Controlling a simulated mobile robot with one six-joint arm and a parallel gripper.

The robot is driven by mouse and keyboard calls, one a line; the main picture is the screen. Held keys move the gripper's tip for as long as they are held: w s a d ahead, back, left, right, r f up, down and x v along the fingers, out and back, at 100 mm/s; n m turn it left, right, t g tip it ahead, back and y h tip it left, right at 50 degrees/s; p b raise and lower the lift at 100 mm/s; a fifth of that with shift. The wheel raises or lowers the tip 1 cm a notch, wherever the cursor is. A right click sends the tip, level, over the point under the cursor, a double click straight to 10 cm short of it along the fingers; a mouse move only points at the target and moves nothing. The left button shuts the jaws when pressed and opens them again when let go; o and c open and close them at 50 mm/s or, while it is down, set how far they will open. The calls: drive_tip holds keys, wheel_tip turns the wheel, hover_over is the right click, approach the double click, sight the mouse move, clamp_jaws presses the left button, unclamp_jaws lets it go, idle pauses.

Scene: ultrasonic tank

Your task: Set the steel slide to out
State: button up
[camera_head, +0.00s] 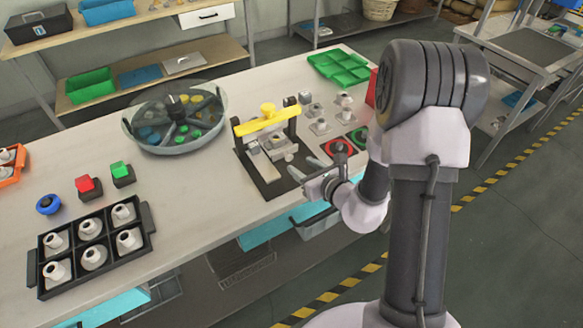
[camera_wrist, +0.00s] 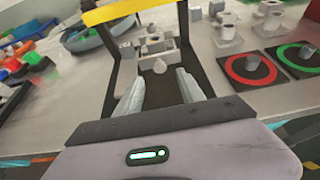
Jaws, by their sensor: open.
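The steel slide (camera_head: 278,142) is a grey metal piece with a small pale knob, low in a black-based fixture (camera_head: 268,180) under a yellow-topped frame (camera_head: 266,122). In the wrist view the steel slide (camera_wrist: 154,45) lies just beyond my fingertips, with its knob (camera_wrist: 160,66) facing me between them. My gripper (camera_head: 304,169) is open and empty in front of the fixture. It also shows in the wrist view (camera_wrist: 160,76), with its two fingers on either side of the knob. I cannot tell whether either finger touches anything.
Red (camera_head: 339,148) and green (camera_head: 360,136) ringed pads lie right of the fixture, near my arm. Small metal parts (camera_head: 320,126) stand behind them. A round glass-sided tank (camera_head: 176,150) is to the left. A black tray (camera_head: 146,218) of white fittings sits at the front left.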

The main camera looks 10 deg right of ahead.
sight(290, 157)
drive_tip(key=b+x, duration=0.1)
drive_tip(key=x, duration=0.6)
drive_tip(key=shift+r, duration=0.1)
clamp_jaws()
idle(1.1)
